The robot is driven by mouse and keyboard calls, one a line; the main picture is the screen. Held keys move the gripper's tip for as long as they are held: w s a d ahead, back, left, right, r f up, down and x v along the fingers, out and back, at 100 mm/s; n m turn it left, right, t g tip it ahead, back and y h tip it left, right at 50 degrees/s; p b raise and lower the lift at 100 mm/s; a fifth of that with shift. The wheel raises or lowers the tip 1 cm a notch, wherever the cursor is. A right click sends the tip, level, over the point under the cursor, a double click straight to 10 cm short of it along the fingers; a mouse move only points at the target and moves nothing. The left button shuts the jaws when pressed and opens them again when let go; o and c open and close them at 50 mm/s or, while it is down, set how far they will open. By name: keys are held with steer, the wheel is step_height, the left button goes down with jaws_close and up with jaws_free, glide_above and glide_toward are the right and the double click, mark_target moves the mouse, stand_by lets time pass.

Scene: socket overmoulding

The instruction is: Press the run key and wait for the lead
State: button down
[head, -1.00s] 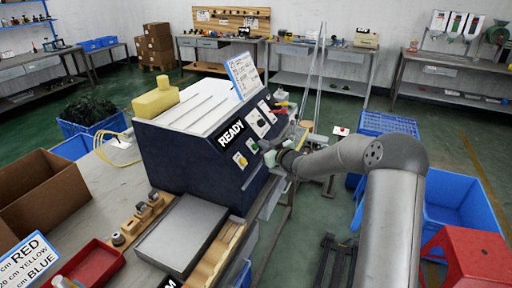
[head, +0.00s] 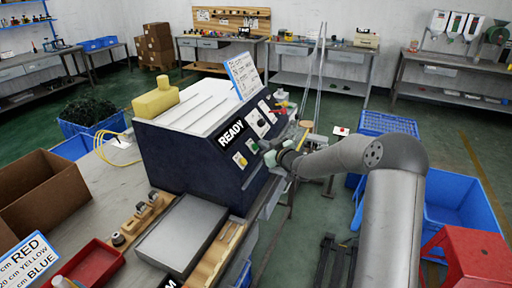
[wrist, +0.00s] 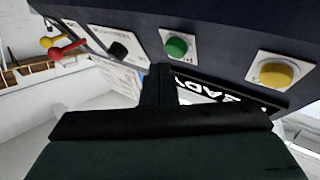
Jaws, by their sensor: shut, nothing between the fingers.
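The dark blue machine (head: 190,165) stands on the bench, with a sloped front panel and a display (head: 231,132) reading READY. On the panel are a green key (head: 252,146) and a yellow key (head: 240,160). In the wrist view the green key (wrist: 177,47) is just beyond my fingertips, and the yellow key (wrist: 275,73) is to the right. My gripper (wrist: 160,72) is shut and empty, close in front of the panel near the green key. A small gap seems to show; contact cannot be told. In the head view my gripper (head: 270,157) partly hides the panel's lower right.
Black knob (wrist: 118,50) and red and yellow levers (wrist: 66,50) are further left in the wrist view. A red tray (head: 90,265) and cardboard box (head: 40,190) are at left.

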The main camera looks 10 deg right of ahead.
steer(key=shift+f, duration=0.1)
steer(key=shift+w+a+f+b, duration=0.15)
steer(key=shift+a+f+b, duration=0.1)
steer(key=shift+b, duration=0.3)
